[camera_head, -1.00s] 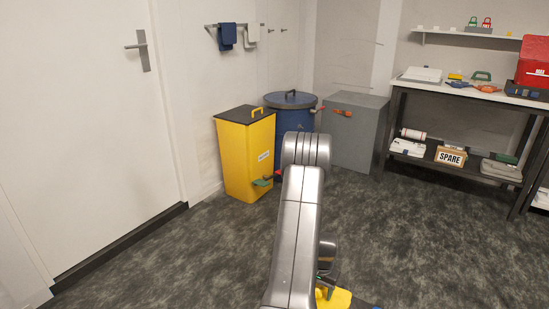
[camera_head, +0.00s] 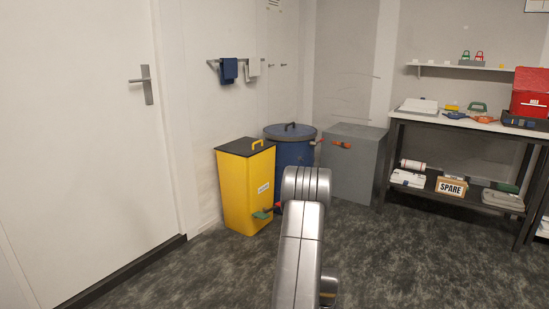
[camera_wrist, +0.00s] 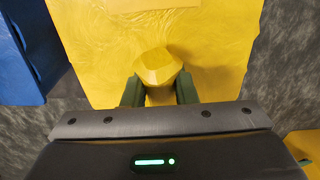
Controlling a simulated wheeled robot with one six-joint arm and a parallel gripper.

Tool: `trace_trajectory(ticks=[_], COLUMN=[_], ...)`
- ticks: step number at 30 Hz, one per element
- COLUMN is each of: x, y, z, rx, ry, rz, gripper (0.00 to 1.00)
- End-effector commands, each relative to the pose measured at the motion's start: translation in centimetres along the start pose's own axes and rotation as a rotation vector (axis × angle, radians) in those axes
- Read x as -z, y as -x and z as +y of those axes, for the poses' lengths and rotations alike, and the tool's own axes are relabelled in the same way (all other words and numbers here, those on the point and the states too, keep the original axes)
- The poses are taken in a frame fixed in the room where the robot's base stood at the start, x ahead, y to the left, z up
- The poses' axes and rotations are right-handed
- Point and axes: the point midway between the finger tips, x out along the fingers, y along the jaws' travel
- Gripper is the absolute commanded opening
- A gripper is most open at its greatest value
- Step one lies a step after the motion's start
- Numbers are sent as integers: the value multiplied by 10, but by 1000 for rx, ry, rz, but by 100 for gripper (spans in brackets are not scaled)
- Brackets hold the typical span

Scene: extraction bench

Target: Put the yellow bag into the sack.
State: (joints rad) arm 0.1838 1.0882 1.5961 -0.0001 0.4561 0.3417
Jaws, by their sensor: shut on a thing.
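The yellow bag (camera_wrist: 215,50) fills the upper middle of the wrist view, its wrinkled sheet spread beyond my fingers. My gripper (camera_wrist: 158,90) is shut on its knobbed yellow top (camera_wrist: 158,67), with one dark green finger on each side. A blue thing (camera_wrist: 20,60) lies at the left edge of the wrist view; I cannot tell whether it is the sack. No sack can be made out for sure in either view. In the head view only my arm shows; the gripper and bag are out of sight.
A yellow pedal bin (camera_head: 245,190), a blue drum (camera_head: 293,150) and a grey cabinet (camera_head: 352,165) stand along the wall. A bench (camera_head: 450,128) with a lower shelf is at right. Dark carpet (camera_head: 400,265) is open in front. A yellow piece (camera_wrist: 303,145) shows at the wrist view's lower right.

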Motion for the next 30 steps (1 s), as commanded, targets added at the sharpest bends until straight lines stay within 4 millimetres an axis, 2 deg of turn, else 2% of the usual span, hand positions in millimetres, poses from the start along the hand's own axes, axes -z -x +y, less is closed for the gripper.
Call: trace_trajectory(ticks=[14, 26, 30], x=[0, 0, 1], y=[23, 26, 48], z=[0, 0, 0], rx=[0, 0, 1], ry=[0, 0, 0], rz=[1, 1, 3], gripper=[0, 0, 0])
